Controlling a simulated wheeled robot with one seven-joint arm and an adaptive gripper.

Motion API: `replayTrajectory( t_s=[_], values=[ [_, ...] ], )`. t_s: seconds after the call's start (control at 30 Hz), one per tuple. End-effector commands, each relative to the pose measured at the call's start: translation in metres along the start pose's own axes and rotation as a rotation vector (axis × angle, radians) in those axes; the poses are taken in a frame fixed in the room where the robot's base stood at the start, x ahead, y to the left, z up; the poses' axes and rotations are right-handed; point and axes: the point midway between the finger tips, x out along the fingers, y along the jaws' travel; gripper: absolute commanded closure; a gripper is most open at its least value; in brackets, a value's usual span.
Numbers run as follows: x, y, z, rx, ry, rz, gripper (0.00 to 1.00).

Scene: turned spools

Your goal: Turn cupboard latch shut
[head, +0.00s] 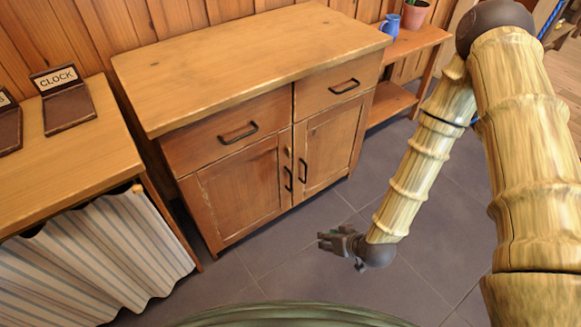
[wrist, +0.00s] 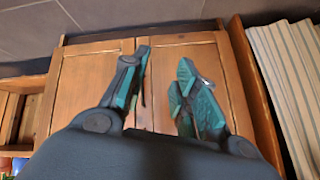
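The wooden cupboard (head: 239,196) stands against the wall with both doors closed. A small latch (head: 289,152) shows at the upper part of the seam between the doors; its exact angle is too small to tell. Dark handles sit lower, beside the seam. My gripper (head: 340,240) is in front of the cupboard, low over the floor and apart from the doors. In the wrist view my gripper (wrist: 164,62) is open and empty, its two teal-and-black fingers spread before the doors (wrist: 90,78). I cannot make out the latch in the wrist view.
Two drawers with dark handles (head: 238,133) sit above the doors. A bench with a striped curtain (head: 95,255) stands at left and bears a clock sign (head: 64,95). A low shelf (head: 415,42) with a blue jug (head: 390,25) stands at right. The tiled floor (head: 300,245) is clear.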

Motion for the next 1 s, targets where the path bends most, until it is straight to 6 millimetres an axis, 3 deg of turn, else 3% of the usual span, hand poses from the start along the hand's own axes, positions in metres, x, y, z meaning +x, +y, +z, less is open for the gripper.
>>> replayTrajectory(
  t_s=[0.03,0.2,0.5,0.8,1.0],
  values=[
    [0.021,0.004,-0.006,-0.017,0.048,-0.014,0.71],
    [0.053,0.002,-0.045,-0.083,0.203,-0.063,0.71],
    [0.09,0.001,-0.117,-0.202,0.488,-0.125,0.71],
    [0.099,0.002,-0.18,-0.309,0.756,-0.156,0.71],
    [0.094,0.001,-0.203,-0.348,0.853,-0.162,0.71]
  ],
)
